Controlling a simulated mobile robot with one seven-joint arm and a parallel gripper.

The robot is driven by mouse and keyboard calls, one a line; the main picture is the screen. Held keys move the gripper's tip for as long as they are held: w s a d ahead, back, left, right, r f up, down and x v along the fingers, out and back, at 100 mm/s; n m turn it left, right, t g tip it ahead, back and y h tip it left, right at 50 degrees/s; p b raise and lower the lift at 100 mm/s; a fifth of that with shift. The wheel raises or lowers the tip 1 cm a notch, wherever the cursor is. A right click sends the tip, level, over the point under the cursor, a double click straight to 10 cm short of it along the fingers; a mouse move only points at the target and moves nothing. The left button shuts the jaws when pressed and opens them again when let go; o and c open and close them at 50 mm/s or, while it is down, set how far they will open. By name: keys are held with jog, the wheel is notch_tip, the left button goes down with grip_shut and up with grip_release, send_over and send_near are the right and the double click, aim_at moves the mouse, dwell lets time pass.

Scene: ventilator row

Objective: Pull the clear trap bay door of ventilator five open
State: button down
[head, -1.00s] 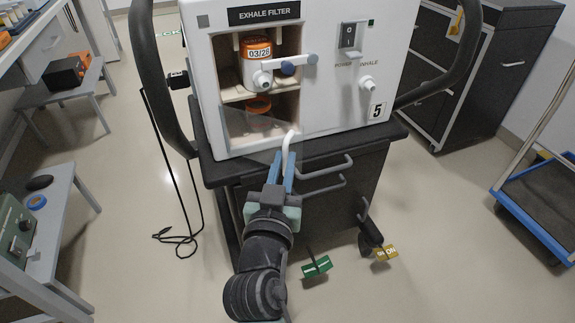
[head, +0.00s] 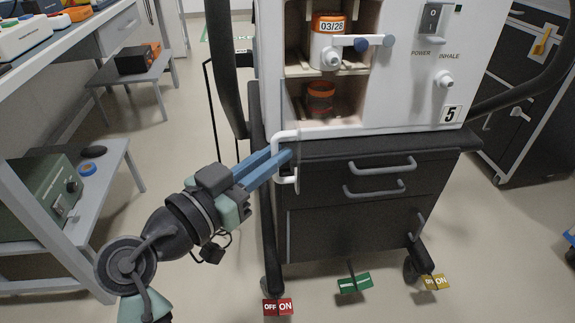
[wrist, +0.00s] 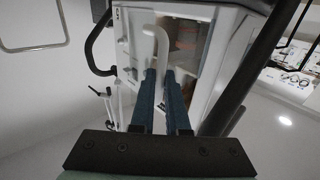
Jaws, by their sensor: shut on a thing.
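Ventilator five (head: 425,85) is a white box marked 5 on a dark cart. Its lower left bay (head: 345,103) shows uncovered, with an orange-topped clear jar (head: 320,99) inside. The white door handle (head: 275,150) stands out in front of the bay's lower left side. The clear door (head: 298,170) shows only as a faint, nearly edge-on panel beside the handle, swung out from the bay. My gripper (head: 286,157) is shut on the handle, coming from the lower left. In the wrist view the bent white handle (wrist: 155,45) stands between my two blue fingers (wrist: 164,80).
An orange-labelled canister (head: 328,50) with a blue-knobbed lever sits in the upper bay. Cart drawer handles (head: 380,188) jut out below. Red (head: 278,307), green (head: 354,284) and yellow (head: 436,282) tags are near the floor. A grey bench (head: 100,180) stands left.

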jog(key=shift+w+a+m+g+h, duration=0.1)
jog(key=shift+a+m+g+h, duration=0.2)
jog(key=shift+a+h, duration=0.1)
jog(key=shift+f, duration=0.1)
jog(key=shift+d, duration=0.1)
jog(key=c, duration=0.9)
grip_release()
jog(key=shift+p+v, duration=2.1)
jog(key=shift+v, duration=4.4)
